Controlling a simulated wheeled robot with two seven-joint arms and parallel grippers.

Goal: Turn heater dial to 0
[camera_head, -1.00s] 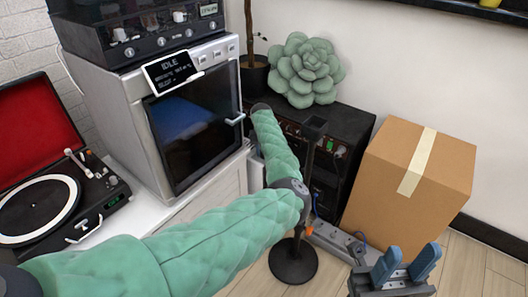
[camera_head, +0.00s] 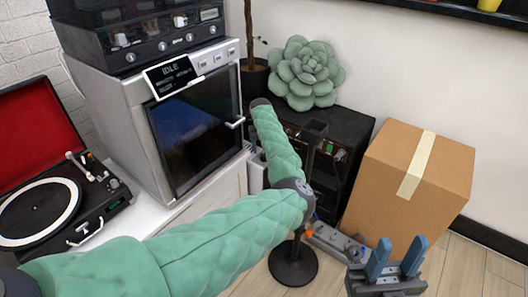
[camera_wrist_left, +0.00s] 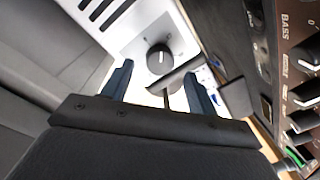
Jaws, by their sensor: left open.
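The heater dial (camera_wrist_left: 158,58) is a round black knob with a pale pointer mark, on a white panel (camera_wrist_left: 122,30) in the left wrist view. My left gripper (camera_wrist_left: 158,72) is open, with its two blue fingers apart and the dial in the gap just beyond them. I cannot see contact. A dark bar (camera_wrist_left: 175,75) crosses in front of the panel beside the dial. In the head view my green-sleeved left arm hides that gripper and the dial. My right gripper (camera_head: 401,243) is open and empty at the lower right.
A black amplifier (camera_head: 350,125) stands close behind my left forearm; its knobs (camera_wrist_left: 303,92) show in the wrist view. A cardboard box (camera_head: 385,185) and a power strip (camera_head: 340,240) are to the right. A white oven (camera_head: 120,125) and a turntable (camera_head: 45,205) are left.

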